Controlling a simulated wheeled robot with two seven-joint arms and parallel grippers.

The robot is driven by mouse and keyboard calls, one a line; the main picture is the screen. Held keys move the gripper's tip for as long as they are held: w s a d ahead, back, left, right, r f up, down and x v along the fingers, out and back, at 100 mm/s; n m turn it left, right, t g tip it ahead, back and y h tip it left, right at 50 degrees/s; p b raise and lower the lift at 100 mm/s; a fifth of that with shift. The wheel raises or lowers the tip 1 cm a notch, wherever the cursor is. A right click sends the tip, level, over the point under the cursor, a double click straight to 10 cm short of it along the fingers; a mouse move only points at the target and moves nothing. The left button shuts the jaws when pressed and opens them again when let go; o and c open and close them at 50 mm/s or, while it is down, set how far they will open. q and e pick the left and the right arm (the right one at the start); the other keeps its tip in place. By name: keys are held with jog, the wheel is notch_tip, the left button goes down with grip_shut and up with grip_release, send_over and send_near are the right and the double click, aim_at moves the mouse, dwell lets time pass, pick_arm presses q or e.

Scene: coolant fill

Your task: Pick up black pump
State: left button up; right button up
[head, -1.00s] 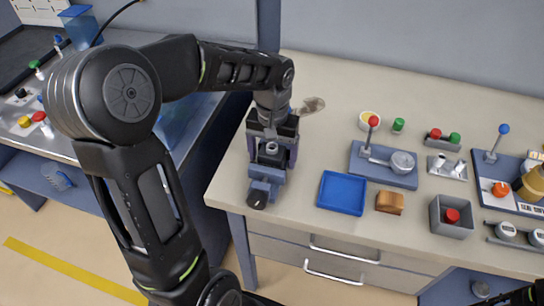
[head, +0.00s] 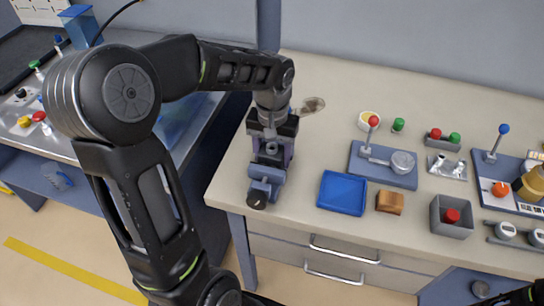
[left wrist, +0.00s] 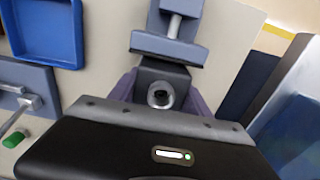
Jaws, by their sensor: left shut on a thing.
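The black pump (left wrist: 160,93) is a dark block with a round metal port, seen in the left wrist view between my two purple-grey fingers. In the head view, the pump (head: 271,148) shows partly under my wrist, at the left end of the bench. My left gripper (head: 270,152) points down and is shut on it. A slate-blue vise (head: 264,183) with a black knob is right at the pump's front side; its jaw (left wrist: 168,48) also shows in the left wrist view. Whether the pump still rests in the vise is hidden. My right gripper is out of view.
A blue tray (head: 342,190) lies right of the vise, with a brown block (head: 390,202) beside it. A blue-grey fixture with a red-knobbed lever (head: 385,166) stands behind them. A grey box (head: 451,218) holds a red part. The bench's front edge is close to the vise.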

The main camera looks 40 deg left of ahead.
pick_arm(q)
grip_shut()
jog(key=shift+r, duration=0.1)
jog(key=shift+r, duration=0.85)
notch_tip(320, 180, up, 10)
jog(key=shift+r, duration=0.15)
notch_tip(320, 180, up, 5)
jog(key=p, duration=0.3)
send_over(273, 147)
jog(key=shift+r+p, duration=0.45)
jog(key=shift+p, duration=0.4)
jog(key=shift+f, duration=0.15)
